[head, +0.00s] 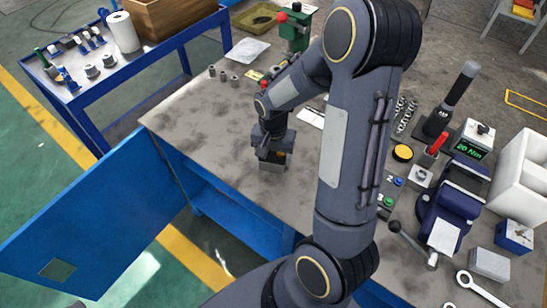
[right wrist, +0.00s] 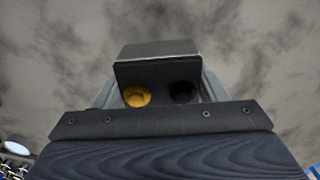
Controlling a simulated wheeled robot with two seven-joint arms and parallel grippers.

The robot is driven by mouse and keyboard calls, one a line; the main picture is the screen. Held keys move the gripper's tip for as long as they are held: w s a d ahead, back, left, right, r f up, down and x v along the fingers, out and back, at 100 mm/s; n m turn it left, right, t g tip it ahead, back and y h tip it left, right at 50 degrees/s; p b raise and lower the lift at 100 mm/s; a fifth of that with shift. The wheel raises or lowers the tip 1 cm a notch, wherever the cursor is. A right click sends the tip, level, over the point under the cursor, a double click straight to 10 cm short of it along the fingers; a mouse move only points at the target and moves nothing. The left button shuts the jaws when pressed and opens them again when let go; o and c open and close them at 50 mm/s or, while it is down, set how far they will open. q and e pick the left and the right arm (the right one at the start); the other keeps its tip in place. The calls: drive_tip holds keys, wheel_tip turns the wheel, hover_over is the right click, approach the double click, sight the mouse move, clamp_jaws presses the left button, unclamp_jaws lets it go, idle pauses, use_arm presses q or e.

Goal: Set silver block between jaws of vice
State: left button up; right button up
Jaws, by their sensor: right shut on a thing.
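The blue vice (head: 437,208) stands at the right of the bench, well apart from the gripper. The gap between its jaws is not clear from here. My left gripper is not in view.
My right arm crosses the bench middle. Near the vice are another grey block (head: 490,263), a blue box (head: 514,236), a wrench (head: 481,290), a torque display (head: 470,148) and white bins (head: 523,172). A green hand press (head: 294,32) stands at the back. The bench's left surface is mostly clear.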

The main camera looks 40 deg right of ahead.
drive_tip(key=c, duration=0.7)
drive_tip(key=shift+o, duration=0.2)
drive_tip(key=shift+r, duration=0.15)
